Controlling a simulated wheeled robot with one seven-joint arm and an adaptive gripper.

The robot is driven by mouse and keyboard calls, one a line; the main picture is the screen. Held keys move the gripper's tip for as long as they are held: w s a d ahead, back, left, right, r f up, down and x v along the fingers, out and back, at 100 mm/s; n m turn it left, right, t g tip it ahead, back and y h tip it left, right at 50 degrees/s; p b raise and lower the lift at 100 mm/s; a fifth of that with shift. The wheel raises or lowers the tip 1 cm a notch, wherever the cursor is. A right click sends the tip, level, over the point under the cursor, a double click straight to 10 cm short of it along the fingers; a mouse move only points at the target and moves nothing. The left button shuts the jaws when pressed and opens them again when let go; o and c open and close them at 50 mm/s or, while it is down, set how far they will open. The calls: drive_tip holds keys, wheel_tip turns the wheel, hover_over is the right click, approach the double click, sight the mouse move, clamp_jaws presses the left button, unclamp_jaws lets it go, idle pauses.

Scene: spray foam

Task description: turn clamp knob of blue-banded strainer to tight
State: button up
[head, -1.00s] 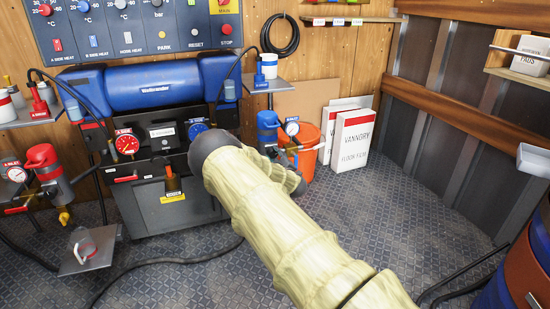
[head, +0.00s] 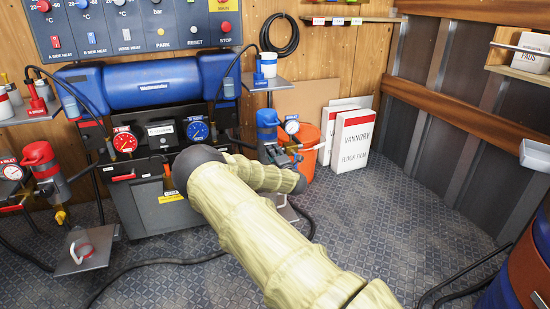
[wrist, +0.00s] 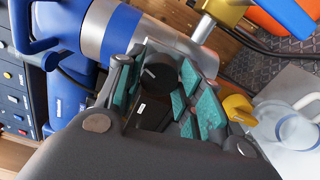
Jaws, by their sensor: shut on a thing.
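The blue-banded strainer (head: 267,122) stands right of the machine in the head view, partly hidden by my arm. In the wrist view its blue band (wrist: 112,32) and grey metal body (wrist: 150,40) lie tilted across the top. The black clamp knob (wrist: 157,77), with a pale line on its face, sits between the teal finger pads. My gripper (wrist: 160,84) is shut on the knob, with pads on both sides. In the head view my gripper (head: 278,156) is at the strainer, small and partly hidden.
A gauge (head: 292,127) and an orange bucket (head: 308,147) stand close to the strainer. In the wrist view, a yellow tap (wrist: 238,107) and a clear jug (wrist: 290,125) are at the right. White cartons (head: 355,140) stand farther right. The floor (head: 410,210) is open there.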

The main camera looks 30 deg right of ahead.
drive_tip(key=shift+n+b, duration=0.8)
drive_tip(key=shift+n, duration=1.2)
drive_tip(key=o, duration=1)
drive_tip(key=shift+s, duration=0.1)
drive_tip(key=v, duration=1.1)
drive_tip(key=shift+s+a, duration=0.2)
drive_tip(key=shift+s, duration=0.2)
